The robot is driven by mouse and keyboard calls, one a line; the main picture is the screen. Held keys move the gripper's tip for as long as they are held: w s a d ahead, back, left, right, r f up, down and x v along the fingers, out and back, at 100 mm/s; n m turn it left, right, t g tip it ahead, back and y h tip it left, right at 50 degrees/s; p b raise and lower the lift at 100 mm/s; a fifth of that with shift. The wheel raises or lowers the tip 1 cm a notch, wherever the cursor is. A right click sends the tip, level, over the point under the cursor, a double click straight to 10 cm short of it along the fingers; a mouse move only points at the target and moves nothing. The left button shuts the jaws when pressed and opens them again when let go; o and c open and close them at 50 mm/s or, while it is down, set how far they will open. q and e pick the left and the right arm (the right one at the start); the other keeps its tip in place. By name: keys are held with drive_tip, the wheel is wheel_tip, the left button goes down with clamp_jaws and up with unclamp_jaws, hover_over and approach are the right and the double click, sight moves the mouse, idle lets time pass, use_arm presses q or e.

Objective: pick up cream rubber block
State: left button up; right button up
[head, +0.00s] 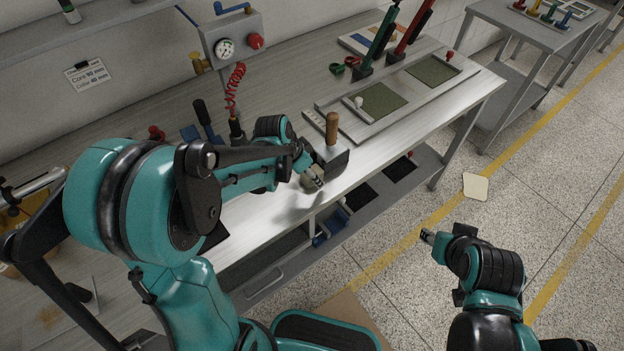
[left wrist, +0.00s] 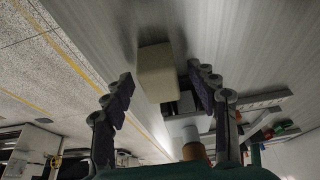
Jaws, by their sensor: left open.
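The cream rubber block (left wrist: 158,72) lies on the grey worktop in the left wrist view, ahead of and between my open left fingers (left wrist: 161,92). No finger visibly touches it. In the head view the block (head: 308,184) is small and partly hidden by my left gripper (head: 315,177), close to the bench's front edge. My right gripper (head: 432,238) is off to the lower right, over the floor and away from the bench; its fingers are too small to read.
A metal block with an upright wooden handle (head: 332,128) stands right beside my left gripper. Behind it lies a grey tray with green panels (head: 382,101). A gauge box (head: 232,40) with a red coiled hose is at the back. A cream flat piece (head: 475,186) lies on the floor.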

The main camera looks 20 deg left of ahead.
use_arm(q)
drive_tip(key=shift+w+d+f, duration=0.1)
drive_tip(key=shift+w+f, duration=0.05)
drive_tip(key=shift+f, duration=0.35)
drive_tip(key=shift+r, duration=0.1)
drive_tip(key=c, duration=1.3)
wheel_tip(320, 180, up, 10)
drive_tip(key=p, duration=0.4)
